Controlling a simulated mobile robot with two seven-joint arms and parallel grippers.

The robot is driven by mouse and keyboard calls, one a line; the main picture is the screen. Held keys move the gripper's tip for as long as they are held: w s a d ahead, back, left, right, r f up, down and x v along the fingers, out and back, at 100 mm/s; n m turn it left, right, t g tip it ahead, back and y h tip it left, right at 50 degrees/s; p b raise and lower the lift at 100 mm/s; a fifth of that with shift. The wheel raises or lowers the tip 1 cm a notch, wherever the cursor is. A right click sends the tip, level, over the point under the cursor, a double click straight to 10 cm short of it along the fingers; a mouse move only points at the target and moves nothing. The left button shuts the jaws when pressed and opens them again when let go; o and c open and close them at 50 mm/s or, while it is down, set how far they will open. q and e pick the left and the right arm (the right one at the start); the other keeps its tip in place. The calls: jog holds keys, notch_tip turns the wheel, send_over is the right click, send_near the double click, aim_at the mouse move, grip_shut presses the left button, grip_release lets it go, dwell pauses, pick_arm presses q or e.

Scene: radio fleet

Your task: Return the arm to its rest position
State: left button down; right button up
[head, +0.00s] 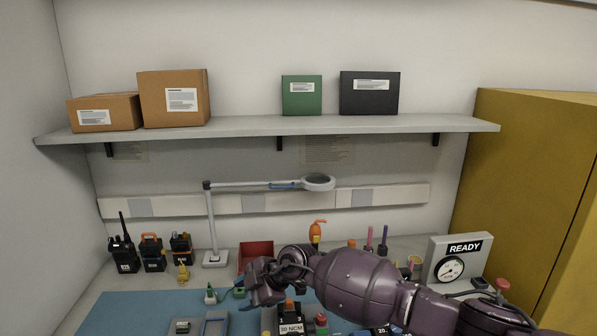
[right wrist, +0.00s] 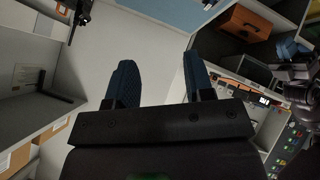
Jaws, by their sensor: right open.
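My right arm (head: 365,285) comes in from the lower right in the head view and reaches across the front of the bench. Its gripper (head: 258,292) is at the left end, above the blue mat (head: 125,312). In the right wrist view the two dark fingers of this gripper (right wrist: 157,60) stand wide apart with nothing between them. Behind them are a pale surface and parts of the room.
Radios (head: 124,252) stand at the bench's left, beside a magnifier lamp (head: 212,230). A red bin (head: 256,249) is behind my gripper. A READY gauge box (head: 456,262) and yellow cabinet (head: 530,170) stand right. A shelf (head: 270,126) with boxes hangs above.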

jog(key=s+a+r+n+t+y, duration=0.1)
jog(key=a+r+y, duration=0.15)
jog(key=r, duration=0.25)
jog(key=s+a+r+n+y, duration=0.1)
jog(key=a+r+n+y, duration=0.15)
jog(key=r, duration=0.25)
jog(key=d+r+m+t+y, duration=0.4)
jog(key=d+r+m+t, duration=0.1)
jog(key=t, duration=0.2)
jog(key=s+d+f+m+t+h, duration=0.3)
jog(key=d+f+m+h, duration=0.5)
jog(key=d, duration=0.5)
jog(key=s+d+f+m+t+h, duration=0.35)
jog(key=d+f+m+h, duration=0.4)
jog(key=d, duration=0.55)
jog(key=s+d+f+m+g+h, duration=0.1)
jog(key=s+d+f+m+g, duration=0.1)
jog(key=s+d+f, duration=0.5)
jog(key=s+d+f+m+g+h+b, duration=0.1)
jog(key=s+d+f+m, duration=0.3)
jog(key=s+f, duration=0.8)
jog(key=s+d+g+h, duration=0.1)
jog(key=s+d, duration=0.1)
jog(key=s, duration=0.2)
jog(key=shift+d+f, duration=0.15)
jog(key=shift+d, duration=0.25)
